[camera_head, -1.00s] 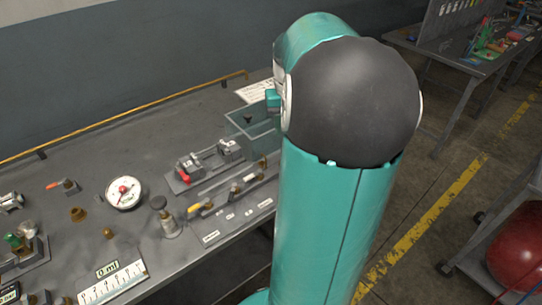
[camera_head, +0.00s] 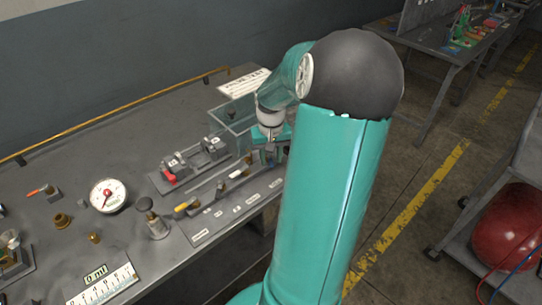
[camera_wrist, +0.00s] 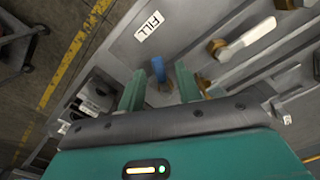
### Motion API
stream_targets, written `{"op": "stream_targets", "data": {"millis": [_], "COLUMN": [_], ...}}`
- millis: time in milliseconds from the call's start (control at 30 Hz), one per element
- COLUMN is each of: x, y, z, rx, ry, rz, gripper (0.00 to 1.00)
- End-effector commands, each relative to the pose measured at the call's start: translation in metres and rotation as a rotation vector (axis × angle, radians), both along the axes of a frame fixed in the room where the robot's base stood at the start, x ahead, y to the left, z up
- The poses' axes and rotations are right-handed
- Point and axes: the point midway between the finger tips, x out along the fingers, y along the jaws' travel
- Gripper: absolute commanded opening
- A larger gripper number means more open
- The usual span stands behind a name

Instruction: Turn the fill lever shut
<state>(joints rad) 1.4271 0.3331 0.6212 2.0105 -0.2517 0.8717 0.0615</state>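The fill lever (camera_wrist: 158,68) has a blue handle and sits next to a white FILL label (camera_wrist: 149,26) in the wrist view. My gripper (camera_wrist: 160,78) is open, with one green finger on each side of the blue handle. Gaps show between handle and fingers, so it is not clamped. In the head view my gripper (camera_head: 270,152) is low over the right end of the valve strip on the bench. The fill lever is hidden there behind my gripper and arm.
A white-handled lever (camera_wrist: 247,39) is close to the right of my gripper. A yellow-handled lever (camera_head: 187,205) is further along the strip. A clear tank (camera_head: 232,112), a red-handled valve block (camera_head: 170,175) and a round gauge (camera_head: 108,195) stand on the bench (camera_head: 125,160).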

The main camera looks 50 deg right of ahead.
Motion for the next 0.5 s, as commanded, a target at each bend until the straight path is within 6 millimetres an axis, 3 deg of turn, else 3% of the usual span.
{"op": "stream_targets", "data": {"millis": [233, 400, 500], "x": [-0.0001, -0.0001, -0.0001], "y": [-0.0001, -0.0002, -0.0002], "z": [-0.0013, -0.0011, -0.0011], "rx": [0.0, 0.001, 0.001], "ry": [0.0, 0.001, 0.001], "rz": [-0.001, -0.001, -0.001], "gripper": [0.34, 0.03, 0.0]}}
